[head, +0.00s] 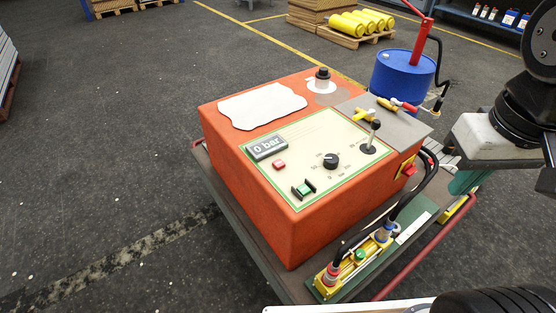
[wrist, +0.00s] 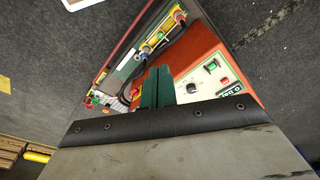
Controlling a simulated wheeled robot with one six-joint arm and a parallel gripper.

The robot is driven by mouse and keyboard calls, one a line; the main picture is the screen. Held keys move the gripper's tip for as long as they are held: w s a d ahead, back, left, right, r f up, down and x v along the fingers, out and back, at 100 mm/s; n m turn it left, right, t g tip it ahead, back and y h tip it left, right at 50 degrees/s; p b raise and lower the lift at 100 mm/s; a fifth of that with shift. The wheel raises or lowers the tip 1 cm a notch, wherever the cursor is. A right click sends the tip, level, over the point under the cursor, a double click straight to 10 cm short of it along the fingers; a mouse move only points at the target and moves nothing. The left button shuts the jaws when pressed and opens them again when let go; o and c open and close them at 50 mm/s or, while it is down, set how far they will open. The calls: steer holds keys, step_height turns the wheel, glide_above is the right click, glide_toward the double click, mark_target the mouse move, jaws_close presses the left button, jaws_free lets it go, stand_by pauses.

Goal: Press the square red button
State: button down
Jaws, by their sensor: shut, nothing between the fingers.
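The square red button (head: 279,165) sits on the cream control panel (head: 310,135) of an orange machine, just below the "0 bar" display (head: 267,148). It also shows in the wrist view (wrist: 224,81), small, to the right of my fingers. My gripper (head: 463,184) is at the right in the head view, beside the machine and well apart from the button. In the wrist view its green fingers (wrist: 157,88) are shut together and hold nothing. The fingers hide part of the machine there.
Near the button are a green rocker switch (head: 303,189), a black knob (head: 331,161) and a joystick lever (head: 373,137). A red switch (head: 409,169) is on the machine's side. Hoses (head: 412,192) run along the right. A blue drum (head: 402,76) stands behind. Air above the panel is clear.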

steer(key=w+d+f+n+t+h, duration=0.1)
steer(key=w+f+n+t+h, duration=0.15)
steer(key=w, duration=1.25)
steer(key=w+a+f+n+t+y, duration=0.1)
steer(key=w+a+f+n+t, duration=0.15)
steer(key=w, duration=0.45)
steer(key=w+a+f+n+t+y, duration=0.1)
steer(key=w+a+f+n, duration=0.1)
steer(key=w+a+n, duration=0.35)
steer(key=n+g+y, duration=0.1)
steer(key=n+y, duration=0.6)
steer(key=n, duration=0.1)
glide_above(282, 164)
step_height(282, 164, down, 12)
steer(key=shift+s+a, duration=0.1)
steer(key=shift+f+m, duration=0.15)
steer(key=shift+m, duration=0.1)
steer(key=shift+f, duration=4.25)
steer(key=shift+f, duration=0.15)
steer(key=shift+f, duration=0.3)
